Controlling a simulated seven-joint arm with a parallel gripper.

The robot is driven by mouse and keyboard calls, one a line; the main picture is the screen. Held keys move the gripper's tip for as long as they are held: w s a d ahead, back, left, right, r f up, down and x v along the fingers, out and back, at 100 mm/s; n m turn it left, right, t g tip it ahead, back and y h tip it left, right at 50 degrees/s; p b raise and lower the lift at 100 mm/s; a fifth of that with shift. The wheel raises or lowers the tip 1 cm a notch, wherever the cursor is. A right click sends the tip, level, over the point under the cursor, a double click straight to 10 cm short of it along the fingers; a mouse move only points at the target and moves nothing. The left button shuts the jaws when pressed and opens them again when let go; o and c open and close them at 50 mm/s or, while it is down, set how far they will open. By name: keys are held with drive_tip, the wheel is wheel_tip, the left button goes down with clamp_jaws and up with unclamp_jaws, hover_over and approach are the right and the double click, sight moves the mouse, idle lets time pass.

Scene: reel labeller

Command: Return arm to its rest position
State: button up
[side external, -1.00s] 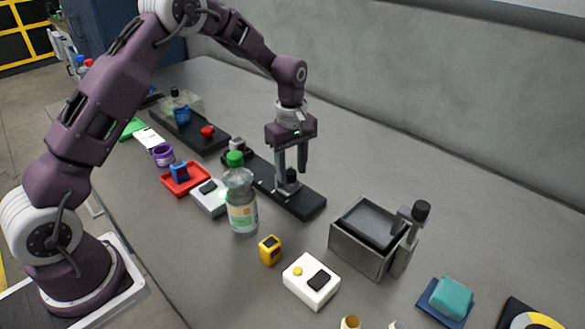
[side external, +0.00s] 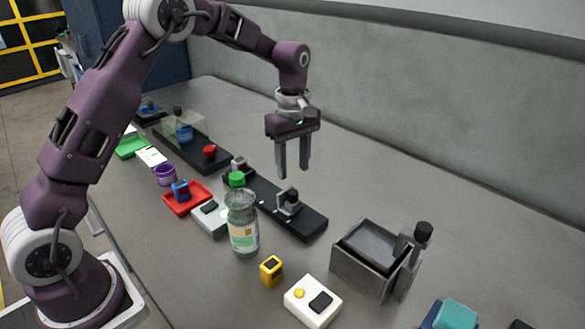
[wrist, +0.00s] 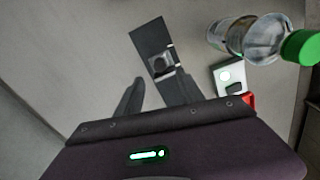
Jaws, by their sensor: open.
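My gripper (side external: 294,172) is open and empty, fingers pointing down, in the air above the long black rail device (side external: 300,222). A small grey and black block (side external: 288,200) stands on that device, below and apart from my fingertips. In the wrist view my gripper (wrist: 152,90) shows its two dark fingers apart, with the black device (wrist: 148,38) beyond them. The clear bottle (side external: 243,225) with a green cap stands upright in front of the device; it also shows in the wrist view (wrist: 240,37).
A grey metal box (side external: 360,270) with a black knob stands at right. A white box (side external: 312,302) and a yellow block (side external: 271,270) are in front. A red tray (side external: 186,200) and a second black device (side external: 185,150) are at left. The table behind, towards the wall, is clear.

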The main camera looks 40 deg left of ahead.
drive_tip(key=s+d+r+m+t, duration=0.2)
drive_tip(key=s+r+m, duration=0.5)
drive_tip(key=s+r, duration=0.6)
drive_tip(key=s+d+m+t, duration=0.2)
drive_tip(key=s+m, duration=0.6)
drive_tip(key=s, duration=1.1)
drive_tip(key=shift+r+m+t, duration=0.3)
drive_tip(key=shift+m+t, duration=0.1)
drive_tip(key=shift+t, duration=0.4)
